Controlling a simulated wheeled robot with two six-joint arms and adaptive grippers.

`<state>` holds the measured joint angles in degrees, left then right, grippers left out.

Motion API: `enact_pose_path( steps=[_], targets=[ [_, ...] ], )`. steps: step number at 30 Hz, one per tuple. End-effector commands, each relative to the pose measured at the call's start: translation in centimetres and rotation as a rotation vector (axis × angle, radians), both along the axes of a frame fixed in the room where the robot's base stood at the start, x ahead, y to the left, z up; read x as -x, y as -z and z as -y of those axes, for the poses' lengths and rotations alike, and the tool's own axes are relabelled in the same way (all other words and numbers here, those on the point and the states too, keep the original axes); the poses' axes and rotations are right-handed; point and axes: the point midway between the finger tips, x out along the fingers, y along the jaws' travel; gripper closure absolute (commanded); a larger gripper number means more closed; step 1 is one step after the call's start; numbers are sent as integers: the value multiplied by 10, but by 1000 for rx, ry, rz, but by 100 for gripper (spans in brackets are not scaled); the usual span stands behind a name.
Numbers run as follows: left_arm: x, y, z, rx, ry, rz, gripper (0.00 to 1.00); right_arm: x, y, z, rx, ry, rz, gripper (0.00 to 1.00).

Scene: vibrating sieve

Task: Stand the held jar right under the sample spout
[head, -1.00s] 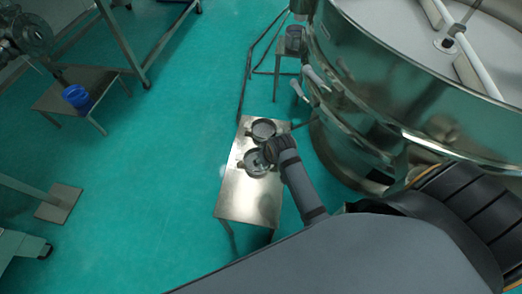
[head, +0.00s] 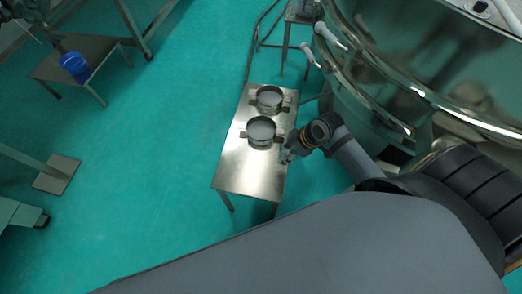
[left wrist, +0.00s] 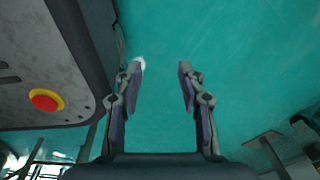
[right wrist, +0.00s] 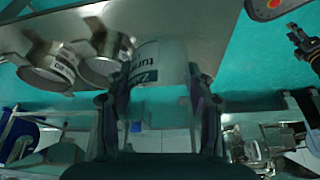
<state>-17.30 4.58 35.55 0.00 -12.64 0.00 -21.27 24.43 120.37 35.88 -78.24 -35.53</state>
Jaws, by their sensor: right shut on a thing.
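My right gripper (right wrist: 162,100) is shut on a pale jar (right wrist: 160,62) with dark lettering, which stands out between its fingers in the right wrist view. In the head view my right gripper (head: 287,155) is low at the right edge of the small steel table (head: 246,172), beside the nearer pan; the jar is mostly hidden there. My left gripper (left wrist: 160,75) is open and empty above green floor. The big steel sieve (head: 395,85) fills the upper right of the head view. I cannot clearly make out the sample spout on it.
Two round grey pans, the nearer (head: 261,131) and the farther (head: 270,98), stand on the table. White-tipped handles (head: 330,37) stick out from the sieve. A blue bucket (head: 74,66) stands on a low stand at left. The table's front part is bare.

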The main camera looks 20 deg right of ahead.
Motion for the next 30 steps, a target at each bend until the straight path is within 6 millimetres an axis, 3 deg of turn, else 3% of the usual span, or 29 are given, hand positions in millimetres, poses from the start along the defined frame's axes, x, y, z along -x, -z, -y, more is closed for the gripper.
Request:
enact_pose_path(
  steps=[6,12,20,24,27,30],
  targets=[
    [3,15,-1,-1,0,-4,60,-43,29,-39,-10,3,0,78],
    [2,25,-1,-1,0,-3,60,-65,67,-58,-3,0,-2,78],
    [-16,23,0,-1,0,16,60,-71,76,-62,1,0,-1,78],
    [-16,28,-1,-1,-1,4,60,-74,94,-65,1,0,-4,78],
    [-26,28,-1,-3,0,11,60,-74,110,-65,1,0,-2,78],
    [-28,26,-1,-2,0,10,60,-74,112,-65,1,0,1,78]
  ],
)
